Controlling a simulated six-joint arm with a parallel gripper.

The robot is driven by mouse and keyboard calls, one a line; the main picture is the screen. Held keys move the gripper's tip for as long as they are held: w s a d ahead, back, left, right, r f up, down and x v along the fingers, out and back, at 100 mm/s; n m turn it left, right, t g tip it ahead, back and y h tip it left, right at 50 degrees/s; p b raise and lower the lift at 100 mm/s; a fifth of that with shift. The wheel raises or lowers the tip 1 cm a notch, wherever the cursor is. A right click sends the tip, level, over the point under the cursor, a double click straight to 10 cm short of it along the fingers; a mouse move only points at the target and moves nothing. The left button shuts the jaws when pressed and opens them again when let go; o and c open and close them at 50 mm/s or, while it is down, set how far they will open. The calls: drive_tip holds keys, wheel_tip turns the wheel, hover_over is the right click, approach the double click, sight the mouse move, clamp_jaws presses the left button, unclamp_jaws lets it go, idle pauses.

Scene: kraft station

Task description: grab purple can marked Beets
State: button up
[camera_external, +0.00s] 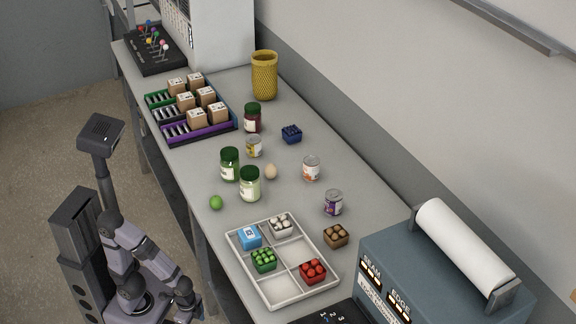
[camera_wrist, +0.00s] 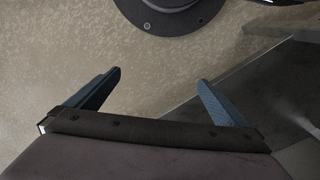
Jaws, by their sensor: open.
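A small can with a purple label (camera_external: 333,203) stands upright on the grey table, right of the white divided tray; its lettering is too small to read. My gripper shows in the wrist view (camera_wrist: 160,85) with its two fingers wide apart and nothing between them. It points at the floor, with no can in that view. In the external view my arm is folded low at the left of the table, well away from the purple can, and the fingers are hard to make out there.
A divided tray (camera_external: 241,263) holds a blue box and several baskets. A brown basket (camera_external: 335,236) sits close below the purple can, and an orange-labelled can (camera_external: 311,168) stands above it. Green-lidded jars (camera_external: 249,184), an egg (camera_external: 271,171) and a lime (camera_external: 216,202) stand left. A large grey machine (camera_external: 430,265) is at lower right.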

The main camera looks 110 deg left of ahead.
drive_tip(key=c, duration=0.9)
